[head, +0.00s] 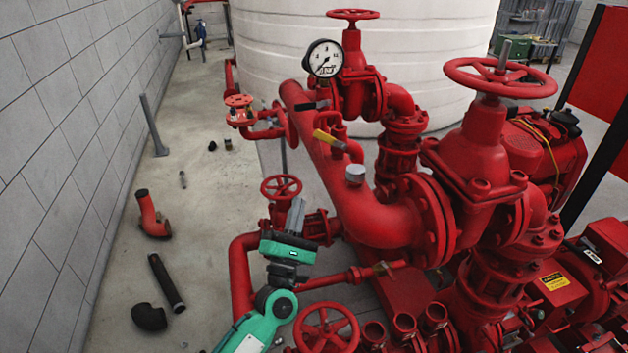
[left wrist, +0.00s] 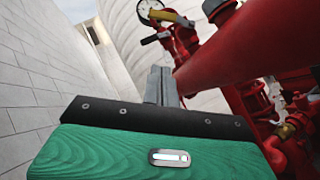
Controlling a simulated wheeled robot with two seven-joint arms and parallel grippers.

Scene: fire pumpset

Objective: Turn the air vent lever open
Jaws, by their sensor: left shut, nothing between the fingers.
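A lever with a yellow handle (head: 328,139) sits on a small red valve on top of the large red pipe, the likely air vent lever. Its yellow handle also shows in the left wrist view (left wrist: 172,18) near the top. A black-handled lever (head: 310,106) is just behind it, below the gauge. My left gripper (head: 296,212) is shut and empty, beside the large pipe, lower and nearer than the yellow lever and apart from it. Its closed fingers show in the left wrist view (left wrist: 161,86), pointing up. My right gripper is not in view.
The large red pipe (head: 375,215) lies right of my left gripper. A small red handwheel (head: 281,187) is close beside it. A pressure gauge (head: 323,59) stands behind the levers. Loose pipe pieces (head: 166,282) lie on the floor at left, near the grey wall (head: 60,150).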

